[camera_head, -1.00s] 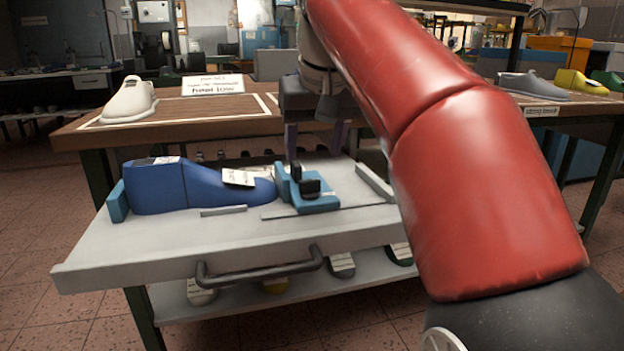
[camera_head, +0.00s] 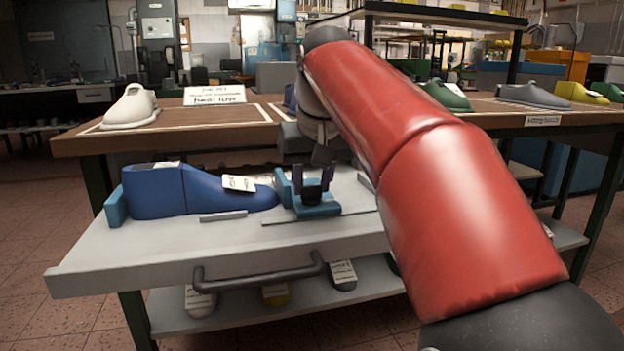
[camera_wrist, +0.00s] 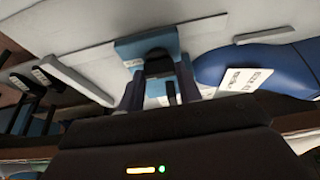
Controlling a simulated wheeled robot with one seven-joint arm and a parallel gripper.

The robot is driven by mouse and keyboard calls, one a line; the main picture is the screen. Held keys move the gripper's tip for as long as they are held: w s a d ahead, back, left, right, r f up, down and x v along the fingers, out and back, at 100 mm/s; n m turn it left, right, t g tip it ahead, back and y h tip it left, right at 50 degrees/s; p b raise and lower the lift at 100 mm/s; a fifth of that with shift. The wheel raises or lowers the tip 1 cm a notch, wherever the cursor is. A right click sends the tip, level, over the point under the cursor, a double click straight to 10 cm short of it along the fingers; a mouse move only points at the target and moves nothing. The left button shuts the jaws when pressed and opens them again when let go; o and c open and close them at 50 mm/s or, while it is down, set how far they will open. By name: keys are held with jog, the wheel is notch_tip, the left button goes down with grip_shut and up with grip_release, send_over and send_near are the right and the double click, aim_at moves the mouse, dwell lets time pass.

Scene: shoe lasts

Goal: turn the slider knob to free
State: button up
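The blue slider (camera_head: 318,210) sits on the grey drawer board at the toe of a blue shoe last (camera_head: 165,192). Its black knob (camera_head: 311,192) stands on the slider's top, and the knob also shows in the wrist view (camera_wrist: 158,67). My gripper (camera_head: 313,180) is down at the slider, its two dark purple fingers on either side of the knob. In the wrist view my gripper (camera_wrist: 160,88) looks open, with gaps between fingers and knob. Contact cannot be told. The knob's markings are not readable.
The board's front handle (camera_head: 262,272) sticks out towards me. A table (camera_head: 225,135) behind holds a white last (camera_head: 131,105), a sign (camera_head: 214,95) and other lasts. A fixed block (camera_head: 114,207) stands at the blue last's heel. Several lasts lie on the shelf below.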

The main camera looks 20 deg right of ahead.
jog(key=c, duration=0.3)
jog(key=shift+r+p, duration=0.1)
jog(key=shift+p, duration=0.2)
jog(key=shift+d+r+n+y+p, duration=0.1)
jog(key=shift+n+y+p, duration=0.2)
jog(key=shift+n+p, duration=0.4)
jog(key=n+p, duration=0.2)
jog(key=shift+d+r+y+p, duration=0.1)
jog(key=shift+y+p, duration=0.2)
jog(key=shift+y, duration=0.1)
jog(key=n+p, duration=0.2)
jog(key=n+g+y+p, duration=0.1)
jog(key=n+p, duration=0.1)
jog(key=shift+w+d+n+y, duration=0.1)
jog(key=shift+n+y, duration=0.2)
jog(key=shift+n, duration=0.1)
jog(key=n+g+p, duration=0.1)
jog(key=n, duration=0.1)
jog(key=n+g+y+p, duration=0.1)
jog(key=n+p, duration=0.1)
jog(key=n, duration=0.1)
jog(key=shift+w+p, duration=0.15)
jog(key=shift+p, duration=0.15)
jog(key=shift+w+f+n+g+p, duration=0.15)
jog(key=shift+n+g+p, duration=0.3)
jog(key=shift+n, duration=0.75)
jog(key=shift+s+f+n+g+p, duration=0.1)
jog(key=shift+n+g+p, duration=0.35)
jog(key=shift+n, duration=0.75)
